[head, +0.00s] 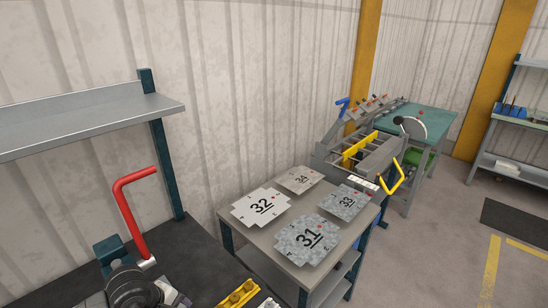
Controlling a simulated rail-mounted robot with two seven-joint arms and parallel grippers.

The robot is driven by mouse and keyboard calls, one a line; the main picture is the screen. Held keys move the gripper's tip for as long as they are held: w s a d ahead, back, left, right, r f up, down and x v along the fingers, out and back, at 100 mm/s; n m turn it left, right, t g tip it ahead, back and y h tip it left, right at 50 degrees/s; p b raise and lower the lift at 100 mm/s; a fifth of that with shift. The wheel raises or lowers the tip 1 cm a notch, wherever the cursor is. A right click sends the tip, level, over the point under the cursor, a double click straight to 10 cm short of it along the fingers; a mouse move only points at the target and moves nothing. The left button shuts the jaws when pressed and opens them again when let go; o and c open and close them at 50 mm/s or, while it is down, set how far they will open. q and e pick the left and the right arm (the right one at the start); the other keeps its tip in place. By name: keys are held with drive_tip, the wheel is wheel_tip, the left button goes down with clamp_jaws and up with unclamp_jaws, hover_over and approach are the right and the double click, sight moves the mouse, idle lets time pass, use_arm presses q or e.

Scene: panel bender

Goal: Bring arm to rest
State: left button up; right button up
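Neither of my grippers shows in the head view, and I cannot make out either arm for certain. Four-sided cut panels lie on a grey table (262,240): panel 32 (260,207), panel 34 (299,180), panel 31 (308,239) and panel 33 (345,201). They lie flat and apart from one another.
A dark bench (205,270) at lower left carries a red bent lever (128,190) and a yellow part (238,295). A metal shelf (85,115) hangs above it. The panel bender (365,155) with yellow handle stands beyond the table. Floor (430,255) at right is open.

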use_arm(q)
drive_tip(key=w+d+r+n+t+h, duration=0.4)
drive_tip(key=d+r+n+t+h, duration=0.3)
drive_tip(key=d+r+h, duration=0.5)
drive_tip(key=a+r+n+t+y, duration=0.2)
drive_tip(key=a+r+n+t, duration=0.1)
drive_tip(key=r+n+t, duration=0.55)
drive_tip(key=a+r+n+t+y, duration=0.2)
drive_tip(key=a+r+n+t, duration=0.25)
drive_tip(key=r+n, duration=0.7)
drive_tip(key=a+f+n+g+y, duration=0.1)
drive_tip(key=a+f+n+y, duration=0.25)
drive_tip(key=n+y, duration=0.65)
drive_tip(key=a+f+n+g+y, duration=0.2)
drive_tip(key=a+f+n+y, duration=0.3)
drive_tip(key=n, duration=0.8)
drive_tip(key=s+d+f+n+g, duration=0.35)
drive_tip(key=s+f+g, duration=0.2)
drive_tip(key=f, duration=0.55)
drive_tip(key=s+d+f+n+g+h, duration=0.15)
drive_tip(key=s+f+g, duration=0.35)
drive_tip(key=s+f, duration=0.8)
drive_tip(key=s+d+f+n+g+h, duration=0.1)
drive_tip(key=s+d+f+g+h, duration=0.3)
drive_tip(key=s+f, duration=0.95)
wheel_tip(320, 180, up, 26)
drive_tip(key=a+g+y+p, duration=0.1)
drive_tip(key=p, duration=2.5)
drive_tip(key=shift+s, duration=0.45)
